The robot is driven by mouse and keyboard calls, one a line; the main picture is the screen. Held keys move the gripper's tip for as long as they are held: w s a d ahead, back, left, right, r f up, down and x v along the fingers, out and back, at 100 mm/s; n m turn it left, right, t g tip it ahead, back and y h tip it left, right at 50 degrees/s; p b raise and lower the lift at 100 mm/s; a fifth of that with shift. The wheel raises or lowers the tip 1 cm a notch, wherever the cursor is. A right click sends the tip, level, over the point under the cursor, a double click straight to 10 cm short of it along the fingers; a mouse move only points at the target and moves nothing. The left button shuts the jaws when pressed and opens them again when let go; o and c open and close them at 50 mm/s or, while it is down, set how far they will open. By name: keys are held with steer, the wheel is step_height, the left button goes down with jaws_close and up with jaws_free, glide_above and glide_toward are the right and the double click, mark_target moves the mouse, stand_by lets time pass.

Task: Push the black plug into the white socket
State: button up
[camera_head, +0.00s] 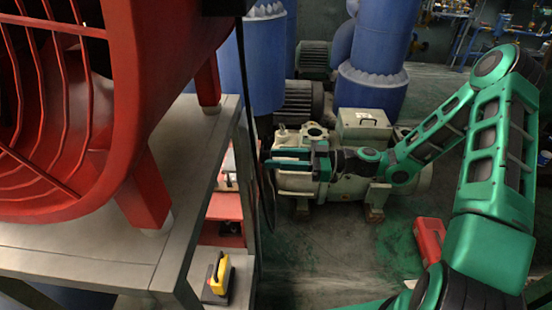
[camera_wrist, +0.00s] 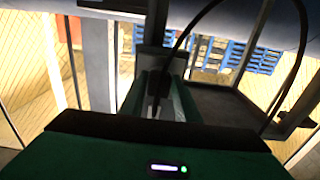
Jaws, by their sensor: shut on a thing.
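My green gripper (camera_head: 268,158) reaches left from the arm, beside the grey bench frame. In the wrist view its fingers (camera_wrist: 162,68) point away from the camera, close together. They are shut on the end of a thin black cable (camera_wrist: 183,38), where the black plug is; the plug is mostly hidden between the fingers. The cable arcs up from the fingers and over to the right. In the head view the dark cable (camera_head: 243,75) hangs past the bench edge close to the fingertips. I cannot make out the white socket in either view.
A large red fan housing (camera_head: 125,75) stands on the grey bench (camera_head: 85,262) at left. A yellow-and-black tool (camera_head: 219,274) lies on a lower shelf. A beige pump (camera_head: 345,185) sits behind my gripper.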

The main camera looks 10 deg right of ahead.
steer(key=shift+w+a, duration=0.1)
steer(key=shift+a, duration=0.4)
stand_by(0.5)
steer(key=o, duration=1.1)
steer(key=shift+c, duration=0.2)
steer(key=shift+d, duration=0.1)
steer(key=s+d, duration=0.2)
steer(key=d, duration=0.8)
steer(key=shift+d, duration=0.25)
steer(key=shift+f, duration=0.15)
